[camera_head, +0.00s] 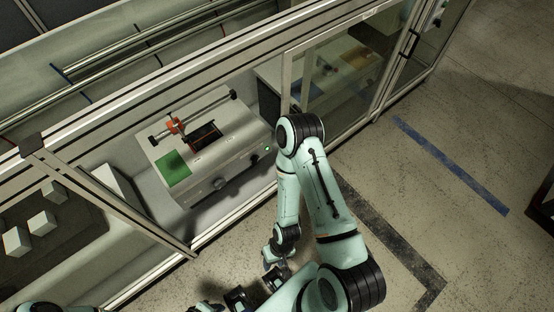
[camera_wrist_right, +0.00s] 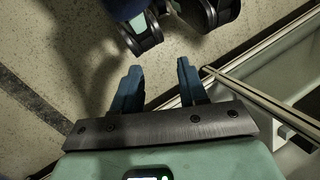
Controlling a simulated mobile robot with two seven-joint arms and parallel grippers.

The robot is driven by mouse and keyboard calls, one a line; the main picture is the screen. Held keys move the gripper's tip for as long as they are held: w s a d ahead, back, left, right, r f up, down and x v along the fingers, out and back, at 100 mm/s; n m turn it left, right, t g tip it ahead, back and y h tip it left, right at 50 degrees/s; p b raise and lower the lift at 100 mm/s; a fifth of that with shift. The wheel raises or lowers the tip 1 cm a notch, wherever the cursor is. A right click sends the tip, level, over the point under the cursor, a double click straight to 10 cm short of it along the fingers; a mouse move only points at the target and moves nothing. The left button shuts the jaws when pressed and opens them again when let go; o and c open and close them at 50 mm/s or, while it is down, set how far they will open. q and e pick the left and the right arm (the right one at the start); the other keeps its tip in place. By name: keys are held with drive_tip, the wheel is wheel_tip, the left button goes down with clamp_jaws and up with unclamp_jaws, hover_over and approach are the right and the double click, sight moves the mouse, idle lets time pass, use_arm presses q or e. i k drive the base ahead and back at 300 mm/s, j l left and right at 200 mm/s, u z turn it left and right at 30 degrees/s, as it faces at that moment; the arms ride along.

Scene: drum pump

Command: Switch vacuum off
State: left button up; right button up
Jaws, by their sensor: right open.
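A light grey bench device (camera_head: 195,150) sits inside the enclosure in the head view. Its sloping front carries a round knob (camera_head: 220,184) and a small green light (camera_head: 267,149) near its right end. Which control is the vacuum switch is too small to tell. My right gripper (camera_head: 274,268) is outside the enclosure, below and right of the device, apart from it. In the right wrist view its two blue fingers (camera_wrist_right: 158,88) are spread with nothing between them. My left gripper does not show.
On the device are a green pad (camera_head: 173,168), a dark framed plate (camera_head: 205,137) and an orange-red part (camera_head: 175,125) on a rail. White blocks (camera_head: 42,222) stand at left. A frame rail (camera_head: 236,219) borders the opening. Floor at right is clear, with a blue stripe (camera_head: 450,165).

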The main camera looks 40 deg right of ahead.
sight(255, 158)
drive_tip(key=l+z, duration=0.15)
drive_tip(key=z, duration=1)
drive_tip(key=i+l+z, duration=0.1)
drive_tip(key=i+l, duration=0.05)
drive_tip(key=l, duration=0.1)
